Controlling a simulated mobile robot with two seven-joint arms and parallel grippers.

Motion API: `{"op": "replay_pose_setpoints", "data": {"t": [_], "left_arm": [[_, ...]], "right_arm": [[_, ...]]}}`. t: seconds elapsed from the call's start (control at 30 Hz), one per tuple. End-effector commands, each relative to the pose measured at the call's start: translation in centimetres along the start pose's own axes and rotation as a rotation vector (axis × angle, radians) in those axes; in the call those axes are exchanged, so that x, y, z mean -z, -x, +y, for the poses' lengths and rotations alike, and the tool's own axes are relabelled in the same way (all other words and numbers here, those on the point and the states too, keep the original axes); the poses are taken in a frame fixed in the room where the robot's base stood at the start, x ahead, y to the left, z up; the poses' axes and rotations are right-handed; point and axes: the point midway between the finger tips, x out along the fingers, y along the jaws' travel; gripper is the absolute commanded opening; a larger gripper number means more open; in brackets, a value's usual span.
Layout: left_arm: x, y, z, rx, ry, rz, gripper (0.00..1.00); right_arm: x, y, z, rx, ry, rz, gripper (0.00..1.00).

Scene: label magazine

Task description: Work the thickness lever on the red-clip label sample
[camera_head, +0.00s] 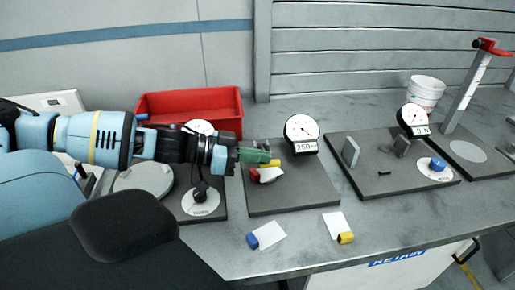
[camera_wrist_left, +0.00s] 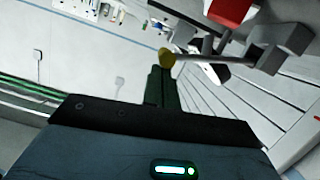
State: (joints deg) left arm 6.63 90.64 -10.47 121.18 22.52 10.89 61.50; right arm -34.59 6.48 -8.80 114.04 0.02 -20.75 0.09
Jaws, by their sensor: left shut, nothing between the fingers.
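My left gripper (camera_head: 262,156) reaches in from the left with its green fingers shut and empty, over the thickness gauge's dark base (camera_head: 290,192). The red-clip label sample (camera_head: 255,174), a white label with a red clip, lies on that base just below the fingers. The gauge dial (camera_head: 301,128) stands behind, with a readout that looks like 250. The lever's yellow knob (camera_head: 274,162) is beside the fingertips. In the left wrist view the yellow knob (camera_wrist_left: 167,57) on its rod is at the fingertips (camera_wrist_left: 160,72); contact is unclear. The red clip (camera_wrist_left: 230,10) is at the top.
Two more label samples, with a blue clip (camera_head: 253,240) and a yellow clip (camera_head: 345,238), lie at the front of the bench. A red bin (camera_head: 190,104) stands behind my arm. Another dial station (camera_head: 413,118) and a white tub (camera_head: 425,92) are at the right.

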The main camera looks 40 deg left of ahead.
Motion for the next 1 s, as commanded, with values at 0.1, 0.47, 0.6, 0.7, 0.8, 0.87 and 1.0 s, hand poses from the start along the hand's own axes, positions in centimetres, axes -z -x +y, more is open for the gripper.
{"op": "replay_pose_setpoints", "data": {"t": [0.1, 0.47, 0.6, 0.7, 0.8, 0.87, 1.0], "left_arm": [[-0.47, -0.11, 0.07, 0.0, 0.001, 0.0, 0.0], [-0.9, -0.22, 0.12, -0.001, 0.002, 0.0, 0.0], [-0.9, -0.22, 0.12, -0.001, 0.002, 0.0, 0.0], [-0.9, -0.22, 0.12, -0.001, 0.002, 0.0, 0.0], [-0.89, -0.22, 0.12, -0.001, 0.002, 0.0, 0.0], [-0.84, -0.2, 0.13, -0.001, 0.002, 0.001, 0.0], [-0.07, 0.17, 0.29, 0.0, 0.0, 0.003, 0.0]], "right_arm": [[0.25, -0.09, 0.04, 0.0, 0.001, 0.005, 0.0], [0.6, -0.13, 0.06, -0.001, 0.001, 0.013, 0.0], [0.57, -0.13, 0.05, -0.001, 0.001, 0.012, 0.0], [0.52, -0.11, 0.04, 0.0, 0.0, 0.011, 0.0], [0.39, -0.08, 0.0, 0.0, -0.001, 0.008, 0.0], [0.31, -0.02, -0.03, 0.0, -0.002, 0.006, 0.0], [0.72, 0.36, -0.06, -0.001, -0.001, 0.011, 0.0]]}}
